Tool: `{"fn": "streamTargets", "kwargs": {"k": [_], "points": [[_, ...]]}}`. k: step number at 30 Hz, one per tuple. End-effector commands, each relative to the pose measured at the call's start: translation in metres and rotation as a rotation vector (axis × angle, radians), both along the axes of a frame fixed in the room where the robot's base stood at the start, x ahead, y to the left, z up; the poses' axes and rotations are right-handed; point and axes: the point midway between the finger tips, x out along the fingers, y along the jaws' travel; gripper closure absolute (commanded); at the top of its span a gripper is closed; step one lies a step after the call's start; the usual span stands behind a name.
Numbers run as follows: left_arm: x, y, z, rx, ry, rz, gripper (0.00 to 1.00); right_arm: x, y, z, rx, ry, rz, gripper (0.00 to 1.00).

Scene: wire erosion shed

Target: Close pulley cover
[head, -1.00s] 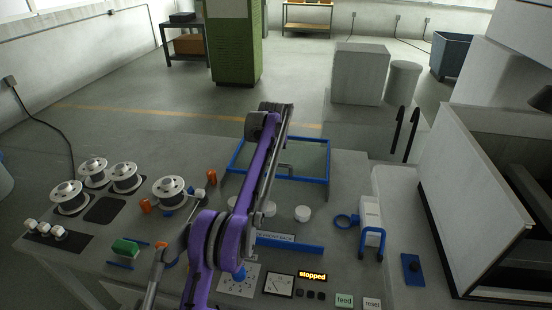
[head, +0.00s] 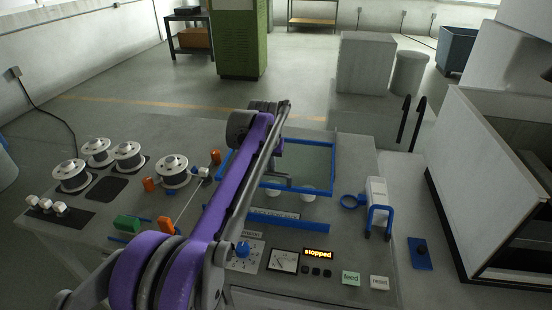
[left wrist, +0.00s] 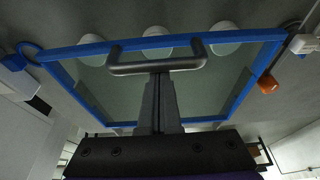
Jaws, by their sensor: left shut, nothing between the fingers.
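The pulley cover (head: 334,168) is a clear panel in a blue frame, standing raised and tilted at the back of the console. It also fills much of the left wrist view (left wrist: 235,95), with a grey bar handle (left wrist: 155,67) on it. White pulleys (head: 308,192) show at the cover's front edge and at the top of the left wrist view (left wrist: 225,36). My left gripper (left wrist: 160,82) is shut and empty, its fingertips at the handle's bar; I cannot tell if they touch. In the head view my arm hides the cover's left part. My right gripper is out of view.
Wire spools (head: 172,171) stand on the console's left. A blue bar (head: 290,220), a display reading "stopped" (head: 318,253), and feed (head: 351,278) and reset (head: 380,282) buttons are in front. A white unit with a blue handle (head: 377,205) stands to the right.

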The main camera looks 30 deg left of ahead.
Motion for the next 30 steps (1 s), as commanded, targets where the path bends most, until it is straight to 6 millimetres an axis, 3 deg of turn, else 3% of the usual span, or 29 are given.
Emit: {"fn": "streamTargets", "kwargs": {"k": [1, 6, 12, 19, 30], "points": [[-0.017, -0.004, -0.003, -0.001, 0.002, 0.0, 1.0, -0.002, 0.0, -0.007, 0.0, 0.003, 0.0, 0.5], [-0.059, -0.015, -0.001, 0.0, 0.001, 0.0, 1.0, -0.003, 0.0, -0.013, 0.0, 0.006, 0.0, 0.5], [-0.092, -0.024, 0.0, 0.0, 0.001, 0.0, 1.0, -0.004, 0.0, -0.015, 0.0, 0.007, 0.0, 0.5], [-0.109, -0.028, 0.001, 0.0, 0.001, 0.0, 1.0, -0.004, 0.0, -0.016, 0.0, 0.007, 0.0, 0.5], [-0.112, -0.03, 0.0, -0.002, 0.006, 0.0, 1.0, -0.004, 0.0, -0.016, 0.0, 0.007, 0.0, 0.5]]}}
